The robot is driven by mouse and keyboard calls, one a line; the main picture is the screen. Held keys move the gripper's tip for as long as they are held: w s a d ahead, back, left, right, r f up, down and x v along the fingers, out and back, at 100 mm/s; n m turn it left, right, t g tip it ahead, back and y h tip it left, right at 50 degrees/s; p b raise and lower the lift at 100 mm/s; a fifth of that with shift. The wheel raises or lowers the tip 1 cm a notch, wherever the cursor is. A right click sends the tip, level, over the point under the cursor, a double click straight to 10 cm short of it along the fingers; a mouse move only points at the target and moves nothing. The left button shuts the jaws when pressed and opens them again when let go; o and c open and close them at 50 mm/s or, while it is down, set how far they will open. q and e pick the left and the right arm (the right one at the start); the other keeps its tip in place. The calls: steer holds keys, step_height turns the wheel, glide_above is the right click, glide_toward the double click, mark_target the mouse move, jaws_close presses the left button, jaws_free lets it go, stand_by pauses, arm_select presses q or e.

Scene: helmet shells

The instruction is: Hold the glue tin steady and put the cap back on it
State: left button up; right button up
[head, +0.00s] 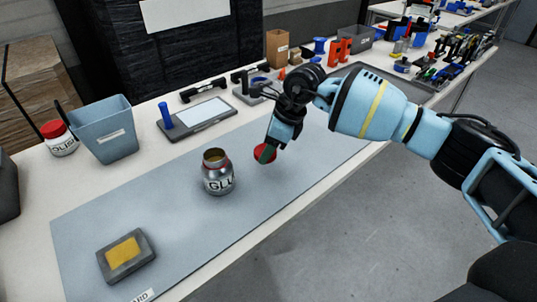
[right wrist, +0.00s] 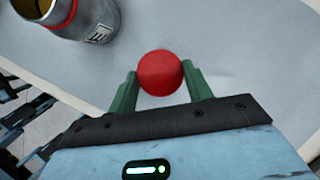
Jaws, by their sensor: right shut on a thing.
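Whether the cap touches the mat is hard to tell. My left gripper is not in view.
A grey block with a yellow top (head: 124,258) lies on the mat (head: 190,240) at front left. A blue-grey bin (head: 104,130) and a red-lidded tin (head: 59,138) stand at back left. A tray with a white panel (head: 198,115) lies behind. The mat around the glue tin is clear.

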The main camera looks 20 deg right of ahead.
steer(key=s+a, duration=0.2)
steer(key=s, duration=0.2)
steer(key=s+a, duration=0.3)
steer(key=s, duration=0.1)
steer(key=s+a+r, duration=0.1)
steer(key=s+a, duration=0.2)
steer(key=s, duration=0.1)
steer(key=shift+s, duration=0.25)
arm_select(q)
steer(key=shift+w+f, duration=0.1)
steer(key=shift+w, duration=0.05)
arm_select(e)
steer(key=shift+s+a, duration=0.3)
steer(key=shift+s, duration=0.15)
